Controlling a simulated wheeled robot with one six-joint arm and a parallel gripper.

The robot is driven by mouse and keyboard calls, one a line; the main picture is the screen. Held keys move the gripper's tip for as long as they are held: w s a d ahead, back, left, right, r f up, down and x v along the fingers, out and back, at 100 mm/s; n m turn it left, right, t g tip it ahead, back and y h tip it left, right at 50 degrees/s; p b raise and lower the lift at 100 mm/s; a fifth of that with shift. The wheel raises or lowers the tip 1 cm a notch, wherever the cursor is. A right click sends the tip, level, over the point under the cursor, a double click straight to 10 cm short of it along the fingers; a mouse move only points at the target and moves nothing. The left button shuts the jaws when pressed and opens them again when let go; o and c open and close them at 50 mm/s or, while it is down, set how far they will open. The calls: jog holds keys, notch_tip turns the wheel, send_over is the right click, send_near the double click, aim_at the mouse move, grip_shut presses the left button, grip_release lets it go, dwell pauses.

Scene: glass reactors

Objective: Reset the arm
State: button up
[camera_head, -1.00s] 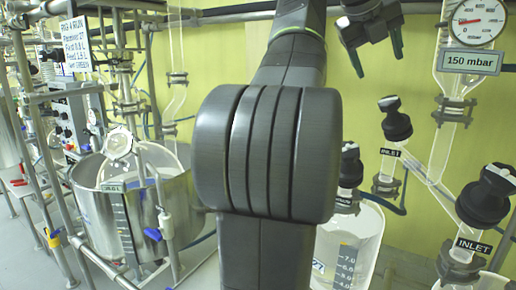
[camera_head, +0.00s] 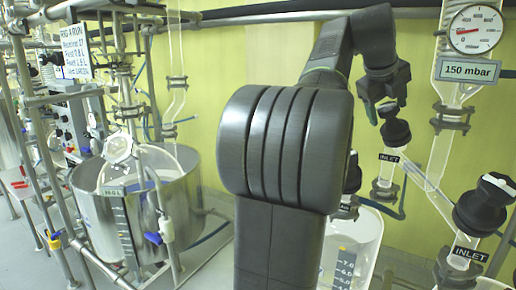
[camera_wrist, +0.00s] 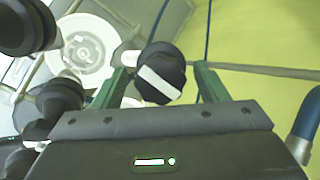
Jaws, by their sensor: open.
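My arm rises in front of the camera in the head view and bends over at the top. My gripper (camera_head: 386,108) hangs at its end, fingers down, just above a black valve knob (camera_head: 395,131) near an INLET label (camera_head: 389,158). In the wrist view, my gripper (camera_wrist: 156,80) has its two green fingers wide apart. A black knob with a white stripe (camera_wrist: 160,75) shows between them, apart from both fingers. I cannot tell how far below the fingers it is. Nothing is held.
Another black inlet knob (camera_head: 484,203) stands at the right. A pressure gauge (camera_head: 475,28) and a 150 mbar sign (camera_head: 468,69) are above it. A graduated glass vessel (camera_head: 352,250) stands partly behind my arm. A steel pot (camera_head: 135,215) and pipe frame fill the left.

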jog(key=n+y+p, duration=0.1)
jog(key=n, duration=0.3)
jog(key=n+g, duration=0.1)
jog(key=n, duration=0.3)
jog(key=shift+y+p, duration=0.3)
jog(key=shift+y, duration=0.1)
jog(key=n+g, duration=0.1)
jog(key=n, duration=0.2)
jog(key=shift+n, duration=0.4)
jog(key=n+g, duration=0.1)
jog(key=n, duration=0.3)
jog(key=shift+n+y, duration=0.3)
